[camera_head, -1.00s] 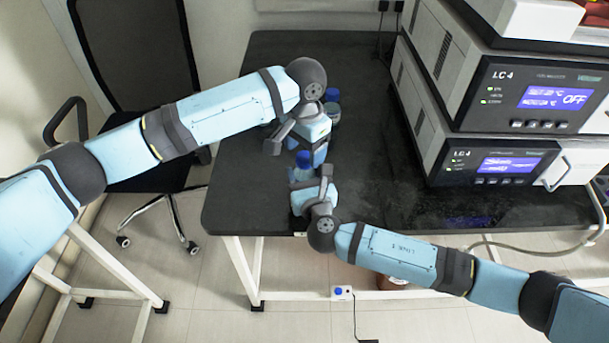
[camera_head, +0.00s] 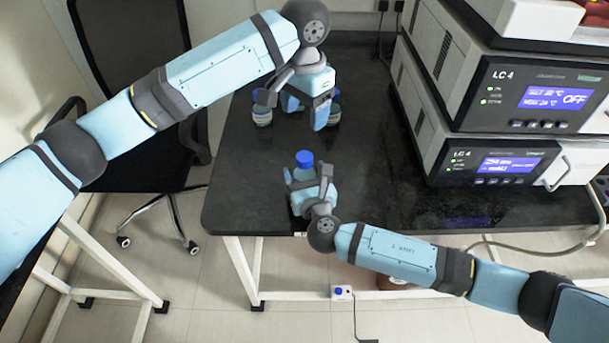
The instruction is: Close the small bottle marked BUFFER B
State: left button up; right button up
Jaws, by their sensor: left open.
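A small bottle (camera_head: 304,174) with a blue cap (camera_head: 304,158) on its mouth stands upright near the front left of the black bench. Its label is too small to read, so I cannot tell whether it is marked BUFFER B. My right gripper (camera_head: 308,178) has its fingers on either side of this bottle's body and appears shut on it. My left gripper (camera_head: 294,108) is open and empty, behind and above the capped bottle, apart from it. Whether the cap is fully tightened cannot be seen.
Two more small bottles stand farther back, one at the left (camera_head: 262,114) and one at the right (camera_head: 334,110), both partly hidden by my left gripper. Stacked LC 4 instruments (camera_head: 490,165) fill the bench's right. The black bench top (camera_head: 375,185) between is clear.

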jog(key=shift+o, duration=0.7)
jog(key=p+v, duration=0.1)
jog(key=v, duration=1.2)
jog(key=shift+s+d, duration=0.2)
jog(key=shift+s, duration=0.15)
